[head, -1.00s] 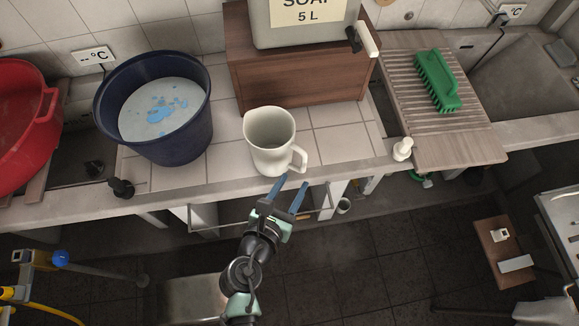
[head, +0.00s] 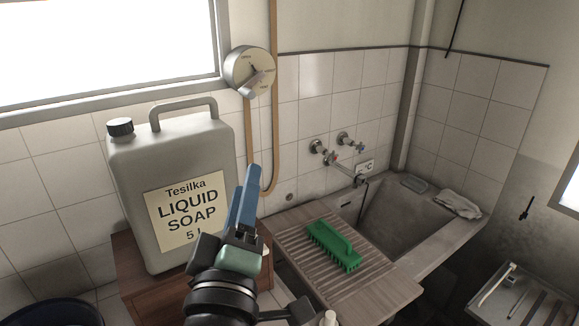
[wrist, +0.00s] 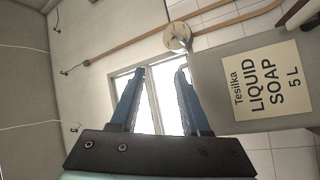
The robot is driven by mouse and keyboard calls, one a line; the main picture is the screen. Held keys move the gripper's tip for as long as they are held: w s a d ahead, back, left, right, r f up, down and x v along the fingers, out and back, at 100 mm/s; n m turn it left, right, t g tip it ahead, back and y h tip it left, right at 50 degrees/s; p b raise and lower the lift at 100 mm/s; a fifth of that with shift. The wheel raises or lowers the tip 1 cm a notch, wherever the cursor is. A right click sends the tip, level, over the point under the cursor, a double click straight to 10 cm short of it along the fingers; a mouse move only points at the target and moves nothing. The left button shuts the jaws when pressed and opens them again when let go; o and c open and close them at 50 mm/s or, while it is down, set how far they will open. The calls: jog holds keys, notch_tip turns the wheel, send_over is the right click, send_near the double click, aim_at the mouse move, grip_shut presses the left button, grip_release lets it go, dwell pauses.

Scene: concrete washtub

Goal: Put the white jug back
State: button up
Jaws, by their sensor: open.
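A large grey soap canister (head: 135,185) stands on a brown wooden box (head: 150,296). A round dial (head: 250,72) hangs on the tiled wall. A green brush (head: 335,245) lies on the ribbed wooden board (head: 300,220) beside the concrete sink (head: 392,215). A dark blue bucket (head: 55,313) shows at lower left.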

jog(key=s+d+r+m+t, duration=0.2)
jog(key=s+r+m, duration=0.2)
jog(key=r, duration=0.4)
jog(key=s+d+r+m+t, duration=0.2)
jog(key=s+r+m, duration=0.2)
jog(key=r, duration=0.4)
jog(key=s+d+r+m+t, duration=0.2)
jog(key=s+r+m, duration=0.1)
jog(key=r, duration=0.6)
jog(key=shift+s+m+t+y, duration=0.4)
jog(key=shift+s, duration=0.3)
